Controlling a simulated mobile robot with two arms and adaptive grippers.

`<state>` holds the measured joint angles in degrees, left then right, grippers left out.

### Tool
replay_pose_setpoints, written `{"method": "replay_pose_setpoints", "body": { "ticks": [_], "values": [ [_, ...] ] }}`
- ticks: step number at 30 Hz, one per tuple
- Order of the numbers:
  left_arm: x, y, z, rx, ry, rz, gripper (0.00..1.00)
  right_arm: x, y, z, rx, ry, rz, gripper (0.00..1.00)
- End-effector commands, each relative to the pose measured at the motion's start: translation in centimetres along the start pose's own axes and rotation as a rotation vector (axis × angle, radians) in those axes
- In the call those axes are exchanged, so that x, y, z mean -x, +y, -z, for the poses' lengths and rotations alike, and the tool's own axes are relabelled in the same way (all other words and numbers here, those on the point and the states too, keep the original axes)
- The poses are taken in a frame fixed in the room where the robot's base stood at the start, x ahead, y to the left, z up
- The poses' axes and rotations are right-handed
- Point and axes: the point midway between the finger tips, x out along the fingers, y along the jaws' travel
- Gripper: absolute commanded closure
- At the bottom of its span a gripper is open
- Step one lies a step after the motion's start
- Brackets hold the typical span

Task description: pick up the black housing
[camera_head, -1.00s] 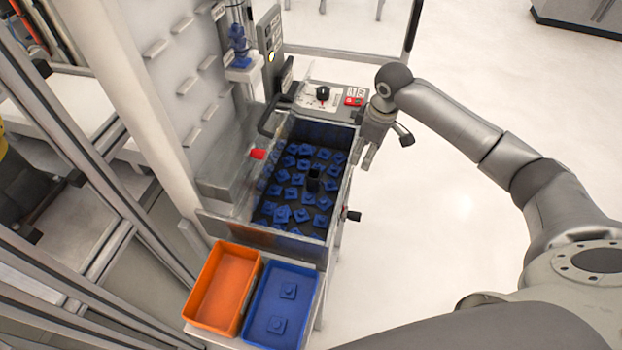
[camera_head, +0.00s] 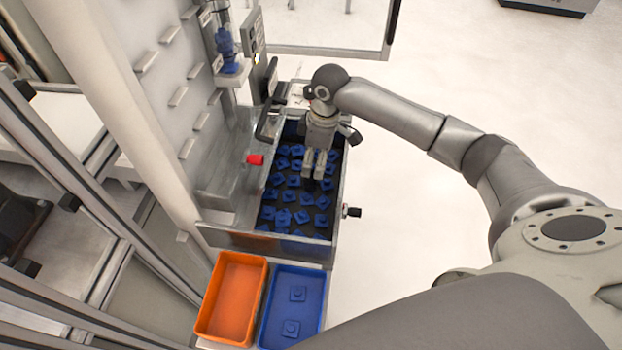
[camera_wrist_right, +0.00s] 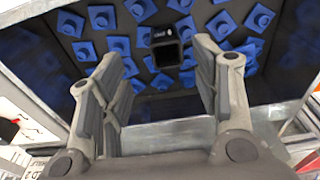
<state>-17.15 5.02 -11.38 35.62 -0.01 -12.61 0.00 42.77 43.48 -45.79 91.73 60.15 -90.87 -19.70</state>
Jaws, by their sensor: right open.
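The black housing (camera_wrist_right: 166,47) is a small black square-topped part with an opening, among blue parts in the metal bin. In the right wrist view it lies ahead of and between the fingers of my right gripper (camera_wrist_right: 158,75), with no visible contact. In the head view my right gripper (camera_head: 315,175) is over the bin, pointing down, and it hides the housing. The right gripper is open and empty. My left gripper is not in view.
The bin (camera_head: 283,243) has raised metal walls and holds several blue parts (camera_head: 283,217). An orange tray (camera_head: 232,300) and a blue tray (camera_head: 293,272) with two blue parts stand at its near end. A red knob (camera_head: 255,160) sits beside the left wall.

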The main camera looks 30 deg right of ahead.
Motion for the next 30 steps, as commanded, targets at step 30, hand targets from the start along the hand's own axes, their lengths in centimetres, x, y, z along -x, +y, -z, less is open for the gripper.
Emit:
{"method": "replay_pose_setpoints", "body": {
  "ticks": [30],
  "values": [
    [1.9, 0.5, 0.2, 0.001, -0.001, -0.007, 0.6, -5.6, -0.7, -0.1, 0.002, 0.0, -0.002, 0.78]
  ]
}}
